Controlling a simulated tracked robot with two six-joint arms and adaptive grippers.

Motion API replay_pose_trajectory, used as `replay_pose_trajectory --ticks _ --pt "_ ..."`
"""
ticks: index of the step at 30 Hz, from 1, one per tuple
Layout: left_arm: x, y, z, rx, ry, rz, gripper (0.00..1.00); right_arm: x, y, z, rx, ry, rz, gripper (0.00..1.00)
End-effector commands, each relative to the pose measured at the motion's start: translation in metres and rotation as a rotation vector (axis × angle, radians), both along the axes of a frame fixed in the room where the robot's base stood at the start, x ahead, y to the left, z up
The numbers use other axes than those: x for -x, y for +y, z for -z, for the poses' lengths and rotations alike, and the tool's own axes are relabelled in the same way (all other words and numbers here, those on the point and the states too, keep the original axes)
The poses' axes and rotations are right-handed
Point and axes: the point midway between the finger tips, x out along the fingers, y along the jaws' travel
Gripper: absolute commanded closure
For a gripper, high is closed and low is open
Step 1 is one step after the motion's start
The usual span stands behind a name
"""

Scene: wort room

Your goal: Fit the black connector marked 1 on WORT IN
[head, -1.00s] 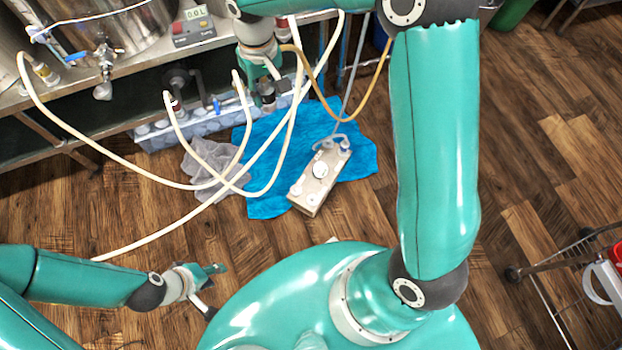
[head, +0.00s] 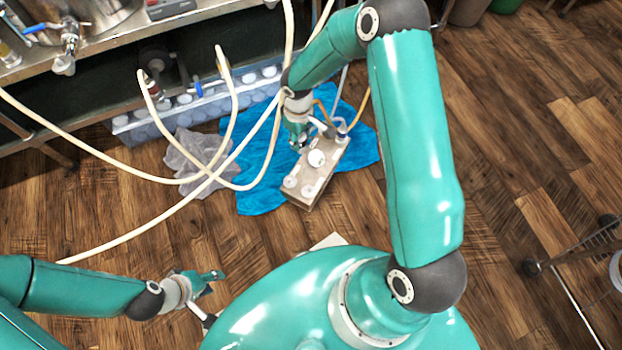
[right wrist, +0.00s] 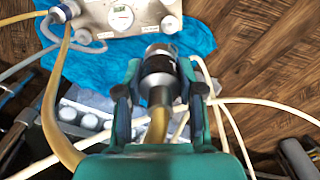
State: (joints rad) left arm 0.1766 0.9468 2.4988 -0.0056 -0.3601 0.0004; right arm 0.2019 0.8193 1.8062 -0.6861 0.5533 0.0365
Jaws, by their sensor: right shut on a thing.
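My right gripper (head: 298,146) is low over the blue cloth, at the upper left side of the beige box. In the right wrist view my right gripper (right wrist: 160,82) is shut on a black connector (right wrist: 158,66) with a silvery band, and a tan hose (right wrist: 158,125) runs back from it between the fingers. No number on the connector can be read. The box (head: 314,165) has several round white fittings and a dial on top. It also shows in the right wrist view (right wrist: 145,15), apart from the connector; its labels are too small to read. My left gripper (head: 211,296) is open and empty.
The blue cloth (head: 258,190) lies under the box, with a grey rag (head: 193,150) beside it. Cream hoses (head: 150,225) loop across the floor in front of the metal shelf (head: 100,68). A blue-white crate of capped items (head: 180,120) stands below the shelf. A wheeled cart (head: 585,245) is at right.

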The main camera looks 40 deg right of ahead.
Motion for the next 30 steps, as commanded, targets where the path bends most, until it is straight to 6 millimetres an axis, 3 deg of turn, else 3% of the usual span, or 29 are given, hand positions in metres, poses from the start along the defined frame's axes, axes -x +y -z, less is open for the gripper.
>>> replay_pose_trajectory --ticks 1,3,7,12,20,30 --pt "0.000 0.000 0.023 0.000 0.000 0.000 0.60 0.010 -0.001 0.040 -0.002 0.007 -0.035 1.00" --pt "0.000 0.000 0.036 0.000 0.000 0.000 0.60 0.020 -0.001 0.071 -0.002 0.007 -0.084 1.00" --pt "0.000 0.000 0.052 0.000 0.000 0.000 0.60 0.036 0.002 0.112 -0.004 0.004 -0.151 1.00" --pt "0.000 0.000 0.058 0.000 0.000 0.000 0.60 0.046 0.005 0.131 -0.001 0.000 -0.190 1.00" --pt "0.000 0.000 0.066 0.000 0.000 0.000 0.60 0.047 0.005 0.144 -0.001 -0.001 -0.194 1.00" --pt "0.000 0.000 0.091 0.000 0.000 0.000 0.60 0.047 0.004 0.180 0.000 0.000 -0.193 1.00"
